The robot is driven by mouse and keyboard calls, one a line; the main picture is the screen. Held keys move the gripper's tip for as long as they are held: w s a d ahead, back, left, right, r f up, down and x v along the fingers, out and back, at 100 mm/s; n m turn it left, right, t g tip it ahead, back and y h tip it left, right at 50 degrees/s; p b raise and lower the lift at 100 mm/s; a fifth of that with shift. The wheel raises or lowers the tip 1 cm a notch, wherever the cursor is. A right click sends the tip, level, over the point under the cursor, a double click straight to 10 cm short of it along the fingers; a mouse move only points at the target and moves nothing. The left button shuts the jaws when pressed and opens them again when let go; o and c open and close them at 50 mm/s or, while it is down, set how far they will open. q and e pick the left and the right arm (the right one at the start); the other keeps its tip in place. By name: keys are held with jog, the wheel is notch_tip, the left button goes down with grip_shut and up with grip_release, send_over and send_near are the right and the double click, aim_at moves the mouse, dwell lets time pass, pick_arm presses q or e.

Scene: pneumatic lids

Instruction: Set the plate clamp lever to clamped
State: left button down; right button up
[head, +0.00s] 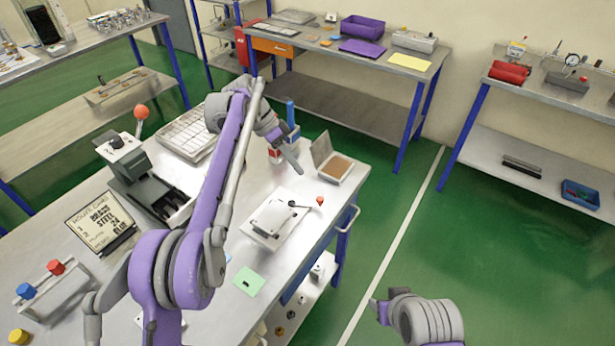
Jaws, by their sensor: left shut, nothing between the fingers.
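A white plate clamp (268,222) lies on the steel workbench, with a dark lever (300,205) ending in a small red-orange knob (320,201). The lever lies low and points to the right, past the plate's edge. My left gripper (294,160) is above the bench behind the clamp, apart from the knob. It is shut and points down to the right, with nothing seen in it. Part of my right arm shows at the lower right over the floor. Its fingers do not show.
An open box with a brown inside (336,167) stands close behind the clamp. A machine with an orange ball lever (141,112), a grey tray (183,138) and a text board (100,222) stand left. A green note (249,281) lies in front. Green floor is clear to the right.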

pick_arm(q)
jog(key=v, duration=0.2)
jog(key=shift+w+a+r, duration=0.1)
jog(key=shift+a+r, duration=0.15)
jog(key=shift+r, duration=0.05)
jog(key=s+a+f+n+t+y, duration=0.1)
jog(key=s+a+n+t+y, duration=0.15)
jog(key=s+a+n, duration=0.6)
jog(key=s+a+f+n+t+y, duration=0.1)
jog(key=s+a+n+t+y, duration=0.2)
jog(key=s, duration=1.1)
jog(key=s+a+f+t, duration=0.1)
jog(key=s+f, duration=0.2)
jog(key=s+a+f+n, duration=0.1)
jog(key=s+f, duration=0.2)
jog(key=s, duration=0.1)
jog(key=s+a+f+n+t+y, duration=0.1)
jog(key=s+a+f, duration=0.1)
jog(key=s, duration=0.1)
jog(key=shift+s+f+t, duration=0.25)
jog(key=shift+f+t, duration=0.1)
jog(key=shift+f, duration=0.05)
